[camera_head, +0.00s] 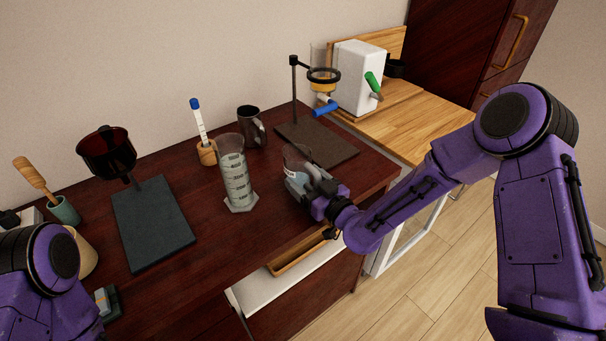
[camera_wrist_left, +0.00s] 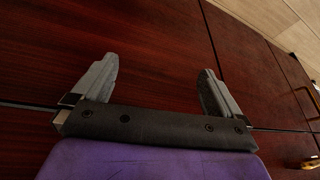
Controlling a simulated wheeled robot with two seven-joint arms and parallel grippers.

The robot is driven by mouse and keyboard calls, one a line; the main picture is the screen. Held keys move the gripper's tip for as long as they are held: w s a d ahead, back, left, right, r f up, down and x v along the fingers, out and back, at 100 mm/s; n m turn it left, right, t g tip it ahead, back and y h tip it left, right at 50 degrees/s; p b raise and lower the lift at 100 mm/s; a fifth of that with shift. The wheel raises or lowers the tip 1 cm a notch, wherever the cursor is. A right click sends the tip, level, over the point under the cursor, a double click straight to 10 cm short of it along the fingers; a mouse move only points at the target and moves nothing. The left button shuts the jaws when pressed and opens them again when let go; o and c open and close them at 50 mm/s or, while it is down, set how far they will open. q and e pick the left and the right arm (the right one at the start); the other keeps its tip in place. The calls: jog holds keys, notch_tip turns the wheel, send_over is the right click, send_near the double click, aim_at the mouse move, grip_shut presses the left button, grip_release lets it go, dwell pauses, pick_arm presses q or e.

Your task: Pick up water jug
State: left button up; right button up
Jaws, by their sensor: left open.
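A clear jug (camera_head: 295,154) stands on the dark red-brown table, right of the tall graduated cylinder (camera_head: 236,172). My right gripper (camera_head: 302,184) is at the jug's near side, and its grey fingers overlap the jug's lower part. Whether the fingers are closed on it cannot be made out, since the gripper hides that part. My left gripper (camera_wrist_left: 158,70) is open and empty in the left wrist view, over dark red wood panels. Only my left arm shows at the lower left of the head view; its gripper is out of sight there.
A dark stand base (camera_head: 152,222) with a dark red funnel (camera_head: 105,152) is at left. A dark mug (camera_head: 250,128), a wooden cup (camera_head: 207,152) and a ring stand (camera_head: 295,92) stand behind. A white machine (camera_head: 357,75) is on a wooden surface. Table between stand base and cylinder is clear.

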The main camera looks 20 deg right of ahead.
jog(key=c, duration=0.8)
jog(key=shift+r, duration=0.15)
jog(key=shift+c, duration=0.2)
